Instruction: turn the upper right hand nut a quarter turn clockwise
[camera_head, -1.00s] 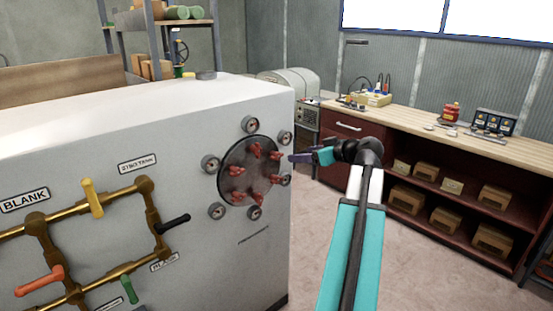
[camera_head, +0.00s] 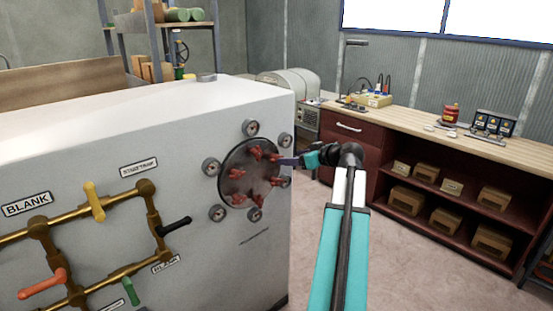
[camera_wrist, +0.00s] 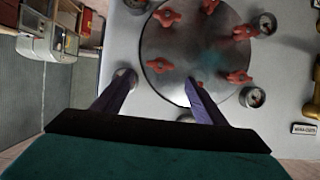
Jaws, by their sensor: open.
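A round dark metal plate (camera_head: 236,160) with several red wing nuts is set in the side of a white cabinet. The upper right hand nut (camera_head: 273,158) is at the plate's right edge. My gripper (camera_head: 284,161) is open at that nut, coming in from the right. The wrist view looks upside down against the head view. There the same nut (camera_wrist: 159,66) shows between and just beyond the spread fingertips of my gripper (camera_wrist: 159,78). I cannot tell whether a finger touches it. The right finger partly hides another nut.
Several round gauges (camera_head: 251,128) ring the plate; one (camera_wrist: 125,79) is close by the left finger. Brass pipes (camera_head: 95,267) with coloured handles are on the cabinet's left. A workbench (camera_head: 445,132) stands at the right, with open floor (camera_head: 400,260) before it.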

